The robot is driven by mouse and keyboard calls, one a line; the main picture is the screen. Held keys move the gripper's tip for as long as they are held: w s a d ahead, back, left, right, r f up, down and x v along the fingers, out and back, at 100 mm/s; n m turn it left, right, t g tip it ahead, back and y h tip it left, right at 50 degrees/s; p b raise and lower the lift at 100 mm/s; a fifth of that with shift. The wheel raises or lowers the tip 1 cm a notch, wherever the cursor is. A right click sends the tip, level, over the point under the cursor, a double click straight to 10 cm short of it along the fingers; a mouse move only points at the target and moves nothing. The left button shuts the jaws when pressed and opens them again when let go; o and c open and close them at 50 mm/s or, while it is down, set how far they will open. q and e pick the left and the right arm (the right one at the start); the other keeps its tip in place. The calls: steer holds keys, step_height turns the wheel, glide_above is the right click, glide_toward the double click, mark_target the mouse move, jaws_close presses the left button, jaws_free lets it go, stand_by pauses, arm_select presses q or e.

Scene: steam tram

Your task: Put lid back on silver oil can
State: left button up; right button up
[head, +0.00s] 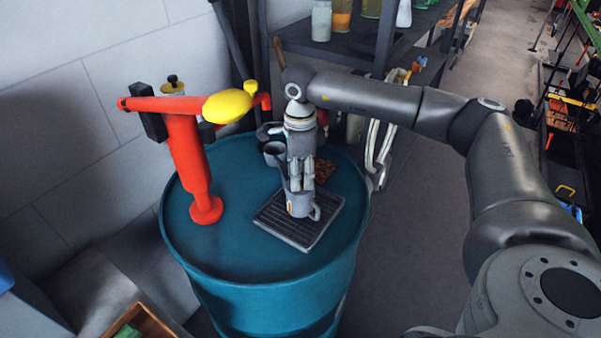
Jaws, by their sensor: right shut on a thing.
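A silver-grey can (299,207) with a side handle stands upright on a dark ribbed tray (284,236) on top of a blue-green drum. It looks like the silver oil can. My right gripper (301,182) points straight down at the can's top, its fingers close together. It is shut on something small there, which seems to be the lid. The fingers hide the lid and the can's mouth, so I cannot tell whether the lid touches the rim. My left gripper is not in view.
On the drum (245,255), a red hand pump (188,165) with a yellow part stands at the left. A dark grey cup (275,152) stands behind my gripper, and brown pieces (323,170) lie to its right. The drum's front top is clear. A shelf with bottles (321,20) stands behind.

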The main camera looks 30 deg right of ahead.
steer(key=o, duration=0.8)
steer(key=shift+o, duration=0.2)
steer(key=o, duration=0.4)
steer(key=shift+r+p, duration=1.9)
steer(key=shift+r, duration=1.1)
steer(key=shift+c, duration=0.2)
